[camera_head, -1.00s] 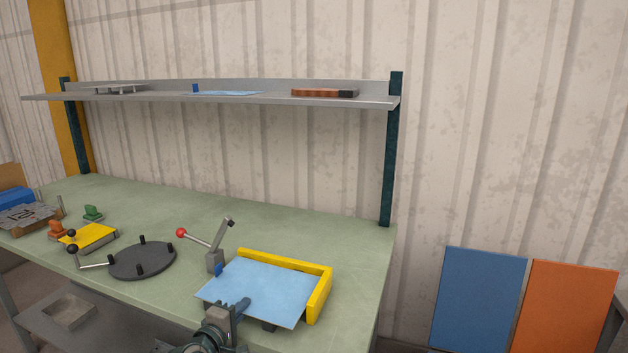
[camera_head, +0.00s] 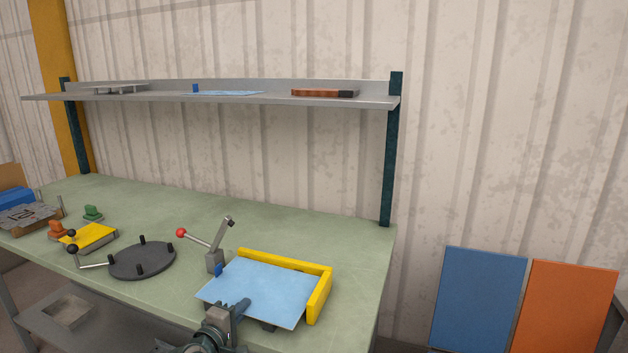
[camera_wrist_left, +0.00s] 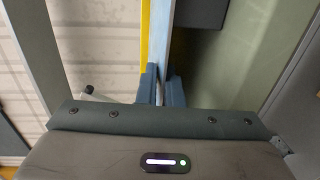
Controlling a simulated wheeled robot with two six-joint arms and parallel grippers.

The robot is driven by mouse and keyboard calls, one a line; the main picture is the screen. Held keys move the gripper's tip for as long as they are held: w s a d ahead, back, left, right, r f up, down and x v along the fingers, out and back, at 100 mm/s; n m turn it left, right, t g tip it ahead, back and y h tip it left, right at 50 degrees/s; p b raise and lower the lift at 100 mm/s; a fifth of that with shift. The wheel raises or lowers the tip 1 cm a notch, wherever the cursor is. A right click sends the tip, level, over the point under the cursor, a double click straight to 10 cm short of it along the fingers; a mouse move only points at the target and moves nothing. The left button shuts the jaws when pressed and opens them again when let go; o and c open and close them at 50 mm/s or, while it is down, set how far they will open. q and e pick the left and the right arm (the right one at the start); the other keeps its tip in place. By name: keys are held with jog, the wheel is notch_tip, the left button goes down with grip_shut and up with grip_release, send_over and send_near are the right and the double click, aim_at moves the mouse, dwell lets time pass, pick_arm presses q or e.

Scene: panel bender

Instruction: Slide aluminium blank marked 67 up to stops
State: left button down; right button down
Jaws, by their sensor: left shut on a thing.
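A light blue sheet (camera_head: 262,286), the only blank lying at the stops, is flat at the front right of the bench; no number on it can be read. Yellow stops (camera_head: 319,291) form an L along its back and right edges, and the sheet lies close to both; any small gap cannot be told. My left gripper (camera_head: 240,306) is shut on the sheet's front edge. In the left wrist view its fingers (camera_wrist_left: 160,90) pinch the sheet (camera_wrist_left: 166,40) seen edge-on, with a yellow stop (camera_wrist_left: 145,40) beyond. My right gripper is not in view.
A toggle clamp with a red knob (camera_head: 181,232) stands at the sheet's left corner. A black round plate with pegs (camera_head: 142,261) and a yellow block (camera_head: 90,236) lie further left. A shelf (camera_head: 240,97) spans above. The back of the bench (camera_head: 300,226) is clear.

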pick_arm(q)
jog(key=shift+w+d+f, duration=0.1)
jog(key=shift+f, duration=0.1)
dwell(1.2)
jog(key=c, duration=1.5)
grip_release()
jog(key=shift+c, duration=0.2)
jog(key=shift+o, duration=0.2)
jog(key=shift+w+d, duration=0.1)
jog(key=shift+w, duration=0.05)
